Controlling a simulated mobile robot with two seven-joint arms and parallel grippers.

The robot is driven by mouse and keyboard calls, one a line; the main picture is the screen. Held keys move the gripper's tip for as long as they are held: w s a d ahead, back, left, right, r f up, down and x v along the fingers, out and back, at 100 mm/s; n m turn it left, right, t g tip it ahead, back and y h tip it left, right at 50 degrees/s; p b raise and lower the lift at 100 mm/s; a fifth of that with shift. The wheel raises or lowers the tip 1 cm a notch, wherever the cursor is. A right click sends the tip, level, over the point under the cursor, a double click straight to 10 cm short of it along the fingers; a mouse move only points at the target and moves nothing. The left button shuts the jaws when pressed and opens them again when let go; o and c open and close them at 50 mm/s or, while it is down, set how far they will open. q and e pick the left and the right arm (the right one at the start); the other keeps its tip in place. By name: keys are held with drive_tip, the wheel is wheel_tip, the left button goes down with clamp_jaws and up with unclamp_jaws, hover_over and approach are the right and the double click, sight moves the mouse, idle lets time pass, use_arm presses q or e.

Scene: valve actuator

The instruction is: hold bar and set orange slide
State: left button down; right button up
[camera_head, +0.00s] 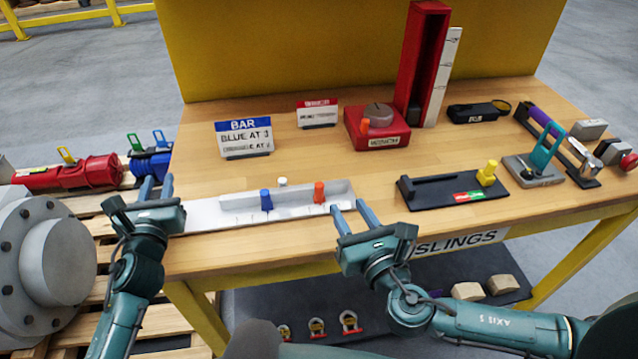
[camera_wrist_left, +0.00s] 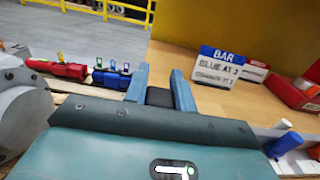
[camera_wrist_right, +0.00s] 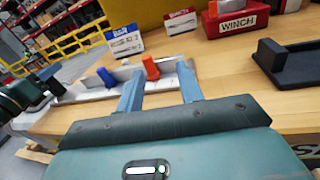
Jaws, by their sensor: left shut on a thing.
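The pale grey bar (camera_head: 225,213) lies along the table's front edge, carrying a blue slide (camera_head: 266,200) and an orange slide (camera_head: 319,192) near its right end. A small white peg (camera_head: 283,182) shows behind them. My left gripper (camera_head: 157,187) is at the bar's left end, shut on a dark block (camera_wrist_left: 159,97) between its fingers. My right gripper (camera_head: 351,212) is open and empty by the bar's right end, just in front of the orange slide. In the right wrist view the orange slide (camera_wrist_right: 151,68) stands beyond the fingertips (camera_wrist_right: 160,88).
A blue-topped BAR sign (camera_head: 244,138) stands behind the bar; its small text is partly unclear. A red winch box (camera_head: 377,128) stands further back. A black base with a yellow knob (camera_head: 487,173) lies to the right. Bare wood separates these.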

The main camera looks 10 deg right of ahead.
sight(322, 188)
drive_tip(key=shift+s+a+f+n+y, duration=0.15)
drive_tip(key=shift+s+a+n+y, duration=0.1)
drive_tip(key=shift+s+n+y, duration=0.3)
drive_tip(key=shift+s+a+f+n+y, duration=0.1)
drive_tip(key=shift+s+a+n+y, duration=0.2)
drive_tip(key=shift+s, duration=0.35)
drive_tip(key=shift+n, duration=0.25)
drive_tip(key=x, duration=1.1)
drive_tip(key=shift+w+a+f, duration=0.1)
drive_tip(key=shift+w+a, duration=0.1)
drive_tip(key=shift+w, duration=0.15)
clamp_jaws()
